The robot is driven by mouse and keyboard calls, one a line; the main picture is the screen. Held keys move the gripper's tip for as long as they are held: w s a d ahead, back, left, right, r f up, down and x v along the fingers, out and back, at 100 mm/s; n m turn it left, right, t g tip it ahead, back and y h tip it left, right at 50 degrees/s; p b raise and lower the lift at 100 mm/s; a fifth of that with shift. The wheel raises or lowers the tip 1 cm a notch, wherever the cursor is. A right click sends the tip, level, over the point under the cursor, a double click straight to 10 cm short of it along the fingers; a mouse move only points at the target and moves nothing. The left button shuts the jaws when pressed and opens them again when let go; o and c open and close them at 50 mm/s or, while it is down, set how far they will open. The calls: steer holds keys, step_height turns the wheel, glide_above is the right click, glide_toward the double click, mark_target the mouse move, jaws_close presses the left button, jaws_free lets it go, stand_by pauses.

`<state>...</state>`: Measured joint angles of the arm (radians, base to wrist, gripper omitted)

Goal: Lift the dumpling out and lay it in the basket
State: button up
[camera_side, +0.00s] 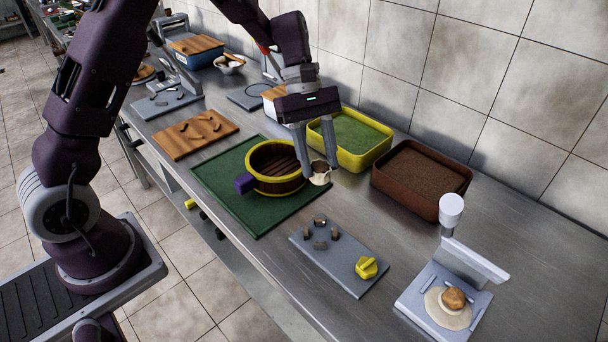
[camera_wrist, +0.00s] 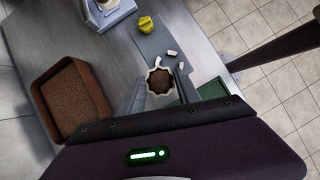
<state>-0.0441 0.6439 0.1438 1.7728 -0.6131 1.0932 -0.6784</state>
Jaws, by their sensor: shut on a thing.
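The dumpling (camera_side: 320,180), a cream frilled wrapper with brown filling on top, is between the fingers of my gripper (camera_side: 318,171). My gripper is shut on it, above the steel counter just right of the basket. The wrist view shows the dumpling (camera_wrist: 160,82) from above, upright, with a finger on each side. The basket (camera_side: 279,188) is round, with a yellow rim, a slatted brown inside and a purple block at its left side. It stands on a green mat (camera_side: 220,182). I see nothing in the visible part of the basket.
A yellow tray (camera_side: 359,163) with green filling and a brown tray (camera_side: 388,186) stand behind and right. A grey board (camera_side: 325,262) bears several small pieces and a yellow object (camera_side: 366,267). A press stand (camera_side: 415,295) with dough is at the front right.

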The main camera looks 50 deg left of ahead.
steer(key=w+a+m, duration=0.1)
steer(key=a, duration=0.7)
steer(key=w+a+r+m+g, duration=0.1)
steer(key=a+m, duration=0.1)
steer(key=a, duration=0.6)
steer(key=shift+w+r+y, duration=0.2)
steer(key=shift+r+y, duration=0.05)
steer(key=shift+y, duration=0.05)
glide_above(278, 169)
step_height(278, 169, down, 11)
steer(key=shift+s+d+r, duration=0.1)
steer(key=shift+r, duration=0.1)
steer(key=shift+f, duration=0.45)
steer(key=o, duration=1.3)
